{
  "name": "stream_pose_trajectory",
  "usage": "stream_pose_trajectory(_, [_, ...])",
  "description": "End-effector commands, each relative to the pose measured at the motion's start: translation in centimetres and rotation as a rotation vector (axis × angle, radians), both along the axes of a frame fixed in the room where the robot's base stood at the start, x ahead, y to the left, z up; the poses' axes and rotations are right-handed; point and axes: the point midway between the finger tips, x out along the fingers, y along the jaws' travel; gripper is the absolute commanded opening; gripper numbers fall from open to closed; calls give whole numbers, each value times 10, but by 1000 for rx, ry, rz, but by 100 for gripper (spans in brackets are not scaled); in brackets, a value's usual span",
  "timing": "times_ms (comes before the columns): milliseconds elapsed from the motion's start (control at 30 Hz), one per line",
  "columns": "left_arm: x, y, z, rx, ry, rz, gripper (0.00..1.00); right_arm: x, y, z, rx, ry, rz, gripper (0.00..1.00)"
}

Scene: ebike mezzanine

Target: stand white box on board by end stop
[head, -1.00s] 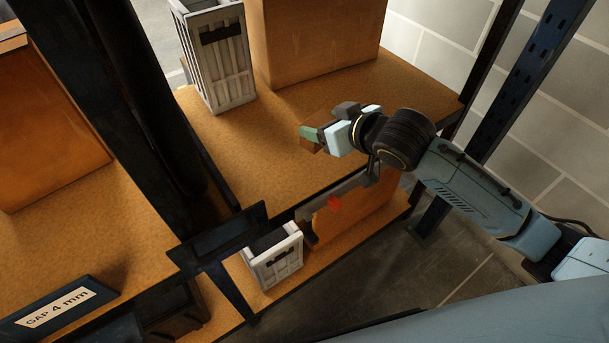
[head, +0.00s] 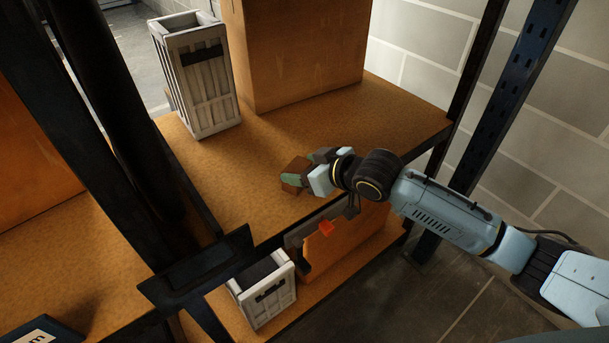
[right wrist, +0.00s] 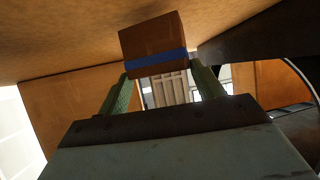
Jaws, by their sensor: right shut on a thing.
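My right gripper (head: 300,175) is shut on a small brown box with a blue band (right wrist: 153,42), above the upper chipboard shelf (head: 335,130) near its front edge. The green fingers flank the box in the right wrist view, where it looks tilted. In the head view the box is small and partly covered by the fingers. A tall white slatted box (head: 208,95) stands upright on the upper shelf, to the left. A smaller white slatted box (head: 270,303) stands on the lower level. I cannot make out an end stop. My left gripper is not seen.
A large brown carton (head: 300,55) stands behind on the upper shelf. A dark post (head: 110,120) rises at the left, and a perforated dark upright (head: 515,75) at the right.

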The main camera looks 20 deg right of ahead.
Motion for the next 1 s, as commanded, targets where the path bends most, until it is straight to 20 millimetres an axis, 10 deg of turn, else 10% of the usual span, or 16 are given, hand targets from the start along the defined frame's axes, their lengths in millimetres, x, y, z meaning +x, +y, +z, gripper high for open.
stream_pose_trajectory(533, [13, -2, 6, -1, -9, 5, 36, 0, 0, -18, 0, -2, 0, 42])
stream_pose_trajectory(567, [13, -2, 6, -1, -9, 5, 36, 0, 0, -18, 0, -1, 0, 70])
stream_pose_trajectory(700, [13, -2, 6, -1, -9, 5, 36, 0, 0, -18, 0, -1, 0, 88])
stream_pose_trajectory(1000, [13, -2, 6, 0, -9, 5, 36, 0, 0, -17, 0, -1, 0, 90])
